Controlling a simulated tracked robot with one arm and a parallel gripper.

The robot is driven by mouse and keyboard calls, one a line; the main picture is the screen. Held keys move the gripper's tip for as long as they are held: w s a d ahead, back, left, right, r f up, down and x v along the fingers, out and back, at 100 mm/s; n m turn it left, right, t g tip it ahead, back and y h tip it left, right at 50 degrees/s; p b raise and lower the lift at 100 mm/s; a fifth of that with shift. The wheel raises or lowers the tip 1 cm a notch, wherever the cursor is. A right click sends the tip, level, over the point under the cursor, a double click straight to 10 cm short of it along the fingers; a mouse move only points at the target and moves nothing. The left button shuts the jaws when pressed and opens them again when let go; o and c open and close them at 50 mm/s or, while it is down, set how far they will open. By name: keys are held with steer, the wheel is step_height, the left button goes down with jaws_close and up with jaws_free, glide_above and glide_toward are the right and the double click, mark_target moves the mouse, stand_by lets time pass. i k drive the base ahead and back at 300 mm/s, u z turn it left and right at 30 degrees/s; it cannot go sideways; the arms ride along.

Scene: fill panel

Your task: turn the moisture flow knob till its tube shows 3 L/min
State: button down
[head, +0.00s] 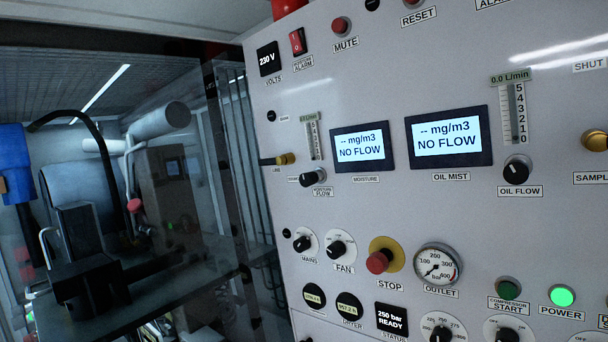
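The moisture flow knob (313,177) is a small black round knob on the grey panel, above its "MOISTURE FLOW" label. Its tube (313,140) is a narrow upright scale above it with a small greenish readout on top. The readout's digits are too small to read surely. The moisture screen (360,146) to the right shows "-- mg/m3 NO FLOW". I cannot make out my gripper in this view, and nothing is seen touching the knob.
The similar oil flow knob (517,170) and its tube (512,110), reading 0.0 L/min, are at the right. A brass fitting (286,159) sticks out left of the moisture tube. A red stop button (380,262) protrudes below. Dark glass (215,170) stands at the left.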

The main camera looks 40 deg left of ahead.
mark_target(307, 180)
steer(key=k, duration=1)
steer(key=u, duration=0.8)
steer(key=i, duration=1.15)
steer(key=z, duration=0.65)
